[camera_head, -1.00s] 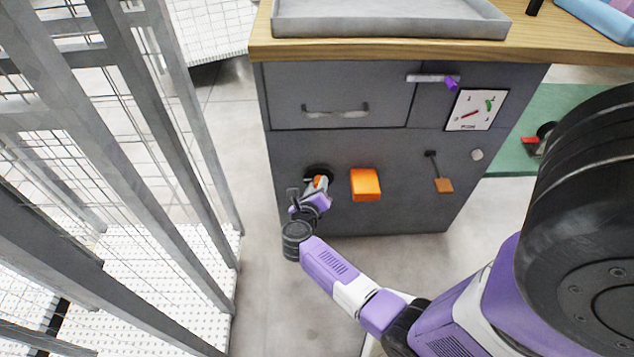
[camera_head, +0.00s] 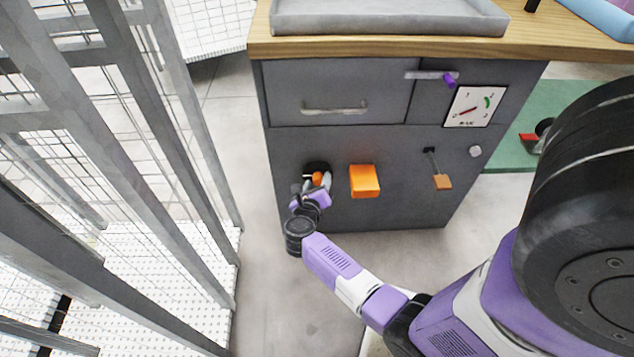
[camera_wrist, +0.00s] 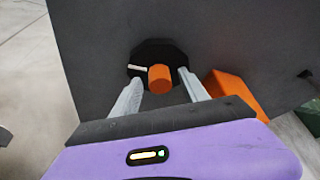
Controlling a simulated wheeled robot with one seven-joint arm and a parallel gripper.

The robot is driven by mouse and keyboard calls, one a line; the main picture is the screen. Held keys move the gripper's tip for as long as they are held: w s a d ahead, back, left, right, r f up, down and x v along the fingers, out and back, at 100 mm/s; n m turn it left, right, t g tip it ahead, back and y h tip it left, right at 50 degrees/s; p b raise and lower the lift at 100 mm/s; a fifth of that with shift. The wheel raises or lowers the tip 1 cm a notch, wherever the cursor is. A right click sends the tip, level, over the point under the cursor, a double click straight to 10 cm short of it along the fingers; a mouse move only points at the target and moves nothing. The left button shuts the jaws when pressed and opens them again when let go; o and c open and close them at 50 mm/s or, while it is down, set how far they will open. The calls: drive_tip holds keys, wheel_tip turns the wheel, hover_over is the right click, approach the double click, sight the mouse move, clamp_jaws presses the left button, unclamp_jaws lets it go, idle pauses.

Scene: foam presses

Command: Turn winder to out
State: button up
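The winder is an orange round knob (camera_wrist: 159,78) on a black many-sided plate (camera_wrist: 151,53) on the grey cabinet front. A short white mark shows on the plate, left of the knob. In the head view the knob (camera_head: 317,179) is partly hidden by my gripper. My gripper (camera_wrist: 160,83) is open, with one grey finger on each side of the knob. Gaps show between the knob and both fingers. My gripper (camera_head: 316,186) also shows low at the cabinet's left side in the head view.
An orange block (camera_head: 364,181) sticks out just right of the winder; it also shows in the wrist view (camera_wrist: 238,92). A drawer handle (camera_head: 335,109) is above. A dial card (camera_head: 475,107) and a small lever (camera_head: 441,180) are further right. Metal mesh fencing (camera_head: 110,130) stands left.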

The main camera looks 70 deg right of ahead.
drive_tip(key=shift+r, duration=0.1)
drive_tip(key=shift+a+r, duration=0.15)
drive_tip(key=shift+a, duration=0.15)
drive_tip(key=p+v, duration=0.2)
drive_tip(key=v, duration=0.5)
drive_tip(key=shift+p, duration=0.3)
drive_tip(key=shift+a, duration=0.1)
